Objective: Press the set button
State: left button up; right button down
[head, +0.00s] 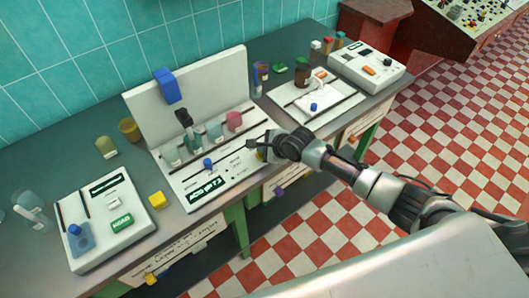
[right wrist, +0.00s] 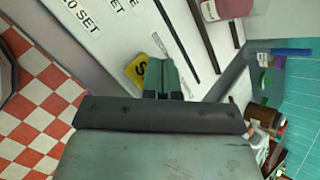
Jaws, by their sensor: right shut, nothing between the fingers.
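A yellow button marked with an "S" (right wrist: 136,71) sits on the white panel of the middle device in the right wrist view. Printed text reading "SET" is on the panel near it. In the head view only a small yellow part of it (head: 261,156) shows beside my right gripper (head: 266,144). The right gripper is shut and empty. In the right wrist view its fingertips (right wrist: 163,90) lie right beside the button and cover part of it; I cannot tell whether they touch it. My left gripper is not in view.
The middle device (head: 225,191) has a tall back panel and holds several bottles (head: 234,121). A white device with a green button (head: 122,222) stands at left. A yellow cube (head: 157,200) lies between them. Another white device (head: 366,70) stands at the back right.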

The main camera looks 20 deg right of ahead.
jog(key=shift+f, duration=0.4)
dwell(0.4)
jog(key=shift+r, duration=0.1)
jog(key=shift+r+p, duration=0.8)
jog(key=shift+p, duration=0.25)
notch_tip(320, 180, up, 5)
jog(key=p, duration=0.6)
dwell(0.4)
